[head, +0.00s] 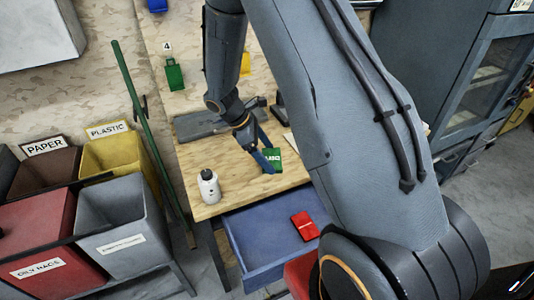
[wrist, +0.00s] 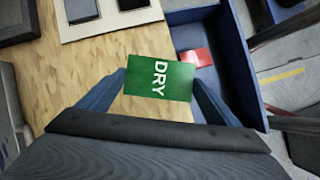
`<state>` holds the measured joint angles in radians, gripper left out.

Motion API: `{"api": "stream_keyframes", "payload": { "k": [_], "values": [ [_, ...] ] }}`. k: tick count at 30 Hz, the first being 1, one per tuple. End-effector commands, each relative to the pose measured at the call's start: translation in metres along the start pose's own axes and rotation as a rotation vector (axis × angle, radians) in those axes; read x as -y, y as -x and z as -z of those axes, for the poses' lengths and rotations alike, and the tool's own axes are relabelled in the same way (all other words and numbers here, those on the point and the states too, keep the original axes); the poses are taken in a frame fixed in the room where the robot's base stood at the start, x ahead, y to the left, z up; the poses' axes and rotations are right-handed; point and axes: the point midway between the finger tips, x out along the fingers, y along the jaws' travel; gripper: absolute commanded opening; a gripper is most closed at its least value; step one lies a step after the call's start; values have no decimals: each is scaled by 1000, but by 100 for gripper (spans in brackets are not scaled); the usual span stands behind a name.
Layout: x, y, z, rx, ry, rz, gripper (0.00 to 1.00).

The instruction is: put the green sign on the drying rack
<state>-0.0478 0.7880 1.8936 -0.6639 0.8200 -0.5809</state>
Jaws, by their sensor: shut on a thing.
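The green sign (head: 273,160) is a small flat plate with white lettering. In the wrist view the sign (wrist: 160,78) reads DRY. My gripper (head: 264,158) is shut on it above the wooden bench top, near the front edge beside the open drawer. In the wrist view the blue fingers of my gripper (wrist: 159,84) grip the sign's left and right sides. I cannot make out for certain which thing is the drying rack; my arm hides part of the bench.
A white bottle with a dark cap (head: 208,187) stands on the bench. The open blue drawer (head: 250,250) holds a red item (head: 305,226). A dark grey device (head: 195,124) lies at the bench's back. Labelled bins (head: 120,230) and a green pole (head: 150,135) stand left.

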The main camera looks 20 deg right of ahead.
Motion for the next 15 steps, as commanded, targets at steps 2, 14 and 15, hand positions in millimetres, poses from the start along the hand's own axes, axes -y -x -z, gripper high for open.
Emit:
{"api": "stream_keyframes", "payload": {
  "k": [2,14,15],
  "values": [
    [0,-7,5,0,0,1,64],
    [0,-43,26,1,-1,1,64],
    [0,-45,27,0,-1,1,64]
  ]
}}
